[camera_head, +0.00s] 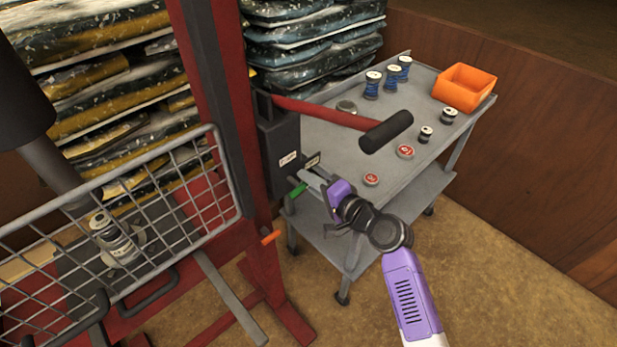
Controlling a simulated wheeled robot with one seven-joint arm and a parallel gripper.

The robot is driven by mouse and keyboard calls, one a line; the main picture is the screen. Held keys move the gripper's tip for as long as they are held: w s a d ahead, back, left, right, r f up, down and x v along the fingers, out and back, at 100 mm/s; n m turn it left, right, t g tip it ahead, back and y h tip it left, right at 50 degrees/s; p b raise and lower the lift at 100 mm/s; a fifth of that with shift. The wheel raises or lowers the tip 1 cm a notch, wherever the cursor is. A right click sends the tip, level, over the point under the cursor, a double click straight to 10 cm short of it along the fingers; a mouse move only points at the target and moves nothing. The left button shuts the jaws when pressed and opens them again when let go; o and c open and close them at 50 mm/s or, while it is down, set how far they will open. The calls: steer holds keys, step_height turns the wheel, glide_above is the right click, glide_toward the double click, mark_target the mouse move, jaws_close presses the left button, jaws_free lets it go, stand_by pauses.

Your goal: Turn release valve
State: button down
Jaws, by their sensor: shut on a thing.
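The release valve appears to be the small green lever (298,190) low on the dark pump box (280,145) of the red lift. My gripper (307,181), on the purple arm, reaches in from the right. Its fingers are shut at the green lever, beside the box. The fingertips and the exact grip on the lever are small and partly hidden. A red pump handle (325,113) with a black grip (386,131) sticks out to the right above my gripper.
A grey cart (400,185) stands close behind my gripper, with an orange bin (464,88), cans and red-lidded tins. An orange-tipped lever (270,237) sits lower on the lift. Open floor (500,270) lies at the right.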

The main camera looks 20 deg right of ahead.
steer(key=shift+d+f+m, duration=0.1)
steer(key=shift+f+m, duration=0.1)
steer(key=shift+m, duration=0.3)
steer(key=c, duration=1.4)
jaws_free()
steer(key=shift+o, duration=0.2)
steer(key=v, duration=0.7)
steer(key=shift+s+d, duration=0.2)
steer(key=shift+s, duration=0.15)
steer(key=shift+r, duration=0.15)
